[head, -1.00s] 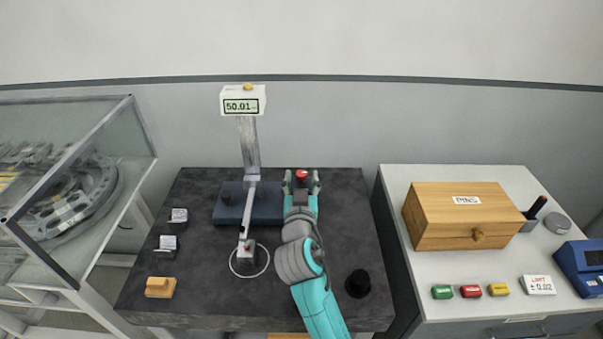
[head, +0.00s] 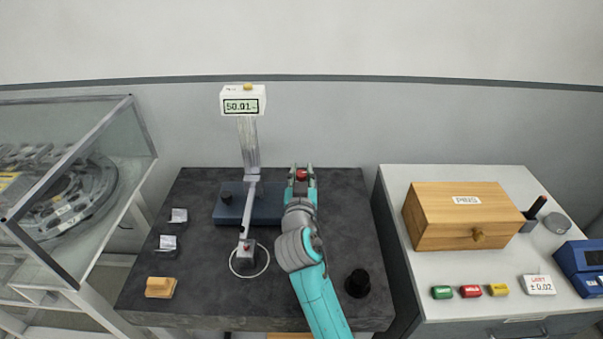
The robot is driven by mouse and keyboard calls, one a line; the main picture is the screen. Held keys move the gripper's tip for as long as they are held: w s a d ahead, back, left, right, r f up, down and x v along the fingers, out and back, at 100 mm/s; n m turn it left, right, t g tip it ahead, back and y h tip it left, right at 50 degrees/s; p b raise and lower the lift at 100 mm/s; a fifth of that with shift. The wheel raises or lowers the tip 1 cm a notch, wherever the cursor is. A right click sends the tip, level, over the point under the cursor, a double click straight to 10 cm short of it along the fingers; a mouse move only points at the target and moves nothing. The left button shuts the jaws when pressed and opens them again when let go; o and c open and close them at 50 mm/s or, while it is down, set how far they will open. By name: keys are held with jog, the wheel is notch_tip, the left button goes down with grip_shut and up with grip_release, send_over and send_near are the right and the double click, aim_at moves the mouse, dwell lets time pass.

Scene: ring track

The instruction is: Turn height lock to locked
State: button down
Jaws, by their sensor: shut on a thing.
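The height gauge has a dark blue base (head: 262,212), an upright column (head: 250,145) and a display (head: 241,103) that reads 50.01. Its arm (head: 247,212) reaches forward to a small block with a red spot (head: 246,254) inside a white ring on the dark slab. My gripper (head: 302,174) is at the right end of the base, pointing away from the camera. It is shut on a red knob (head: 302,175), which shows between the fingers. I take this knob for the height lock; its marking and turn position cannot be read.
The dark slab (head: 200,300) carries several small blocks at its left and a black knob (head: 358,283) at front right. A glass case (head: 75,180) stands left. The right table holds a wooden PINS box (head: 465,215) and coloured buttons.

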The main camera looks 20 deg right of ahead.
jog(key=shift+a+h, duration=0.1)
jog(key=shift+h, duration=0.2)
jog(key=shift+m+g+h, duration=0.4)
jog(key=shift+m+h, duration=0.3)
jog(key=shift+m+g+h, duration=0.6)
jog(key=shift+m+h, duration=0.2)
jog(key=shift+h, duration=0.3)
jog(key=c, duration=0.9)
grip_release()
jog(key=shift+o, duration=0.2)
jog(key=v, duration=1.2)
